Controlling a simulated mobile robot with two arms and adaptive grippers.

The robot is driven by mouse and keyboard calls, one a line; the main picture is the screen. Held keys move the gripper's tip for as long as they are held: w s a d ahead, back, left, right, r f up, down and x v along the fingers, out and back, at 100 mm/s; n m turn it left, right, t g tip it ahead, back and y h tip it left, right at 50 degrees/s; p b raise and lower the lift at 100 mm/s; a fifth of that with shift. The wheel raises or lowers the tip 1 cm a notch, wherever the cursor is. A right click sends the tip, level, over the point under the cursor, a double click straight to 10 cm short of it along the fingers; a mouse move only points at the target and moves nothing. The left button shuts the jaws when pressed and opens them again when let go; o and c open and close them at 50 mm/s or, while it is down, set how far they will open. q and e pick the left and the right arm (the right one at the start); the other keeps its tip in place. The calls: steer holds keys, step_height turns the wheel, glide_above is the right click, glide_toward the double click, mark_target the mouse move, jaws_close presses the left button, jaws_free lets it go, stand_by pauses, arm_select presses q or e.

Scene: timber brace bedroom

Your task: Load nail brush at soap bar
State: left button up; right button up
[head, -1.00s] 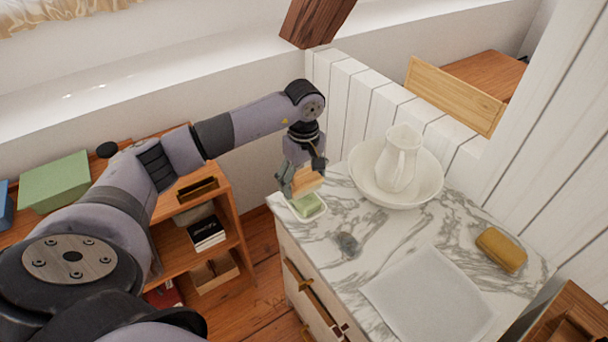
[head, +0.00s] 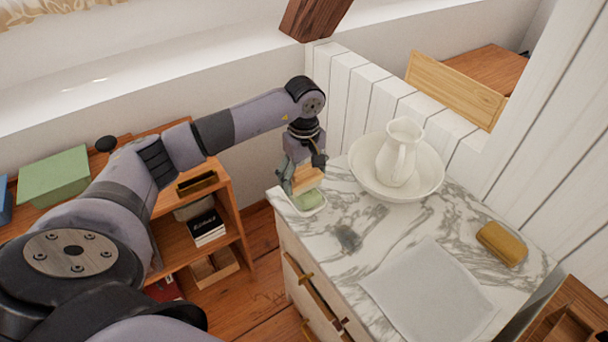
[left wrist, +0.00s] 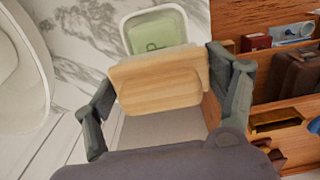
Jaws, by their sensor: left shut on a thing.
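My left gripper (head: 304,178) is shut on the wooden nail brush (head: 308,177) above the far left corner of the marble top. In the left wrist view the brush (left wrist: 160,88) sits between both fingers (left wrist: 162,100), its wooden back toward the camera. The green soap bar (head: 312,199) lies in a white dish (head: 322,208), just below the brush; the soap (left wrist: 156,33) shows beyond the brush there. The brush covers part of the dish, and I cannot tell whether its bristles touch the soap. My right gripper is not in view.
The marble-topped cabinet (head: 400,235) holds a white basin (head: 428,186) with a pitcher (head: 399,152), a grey stone-like item (head: 348,238), a pale cloth (head: 432,290) and a yellow sponge (head: 501,244). A wooden shelf (head: 240,225) stands left of it.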

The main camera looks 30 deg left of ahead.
mark_target(304, 168)
arm_select(q)
steer(key=shift+f+b, duration=0.35)
steer(key=shift+f, duration=0.05)
stand_by(1.7)
steer(key=shift+r+p, duration=1.85)
steer(key=shift+r, duration=1.65)
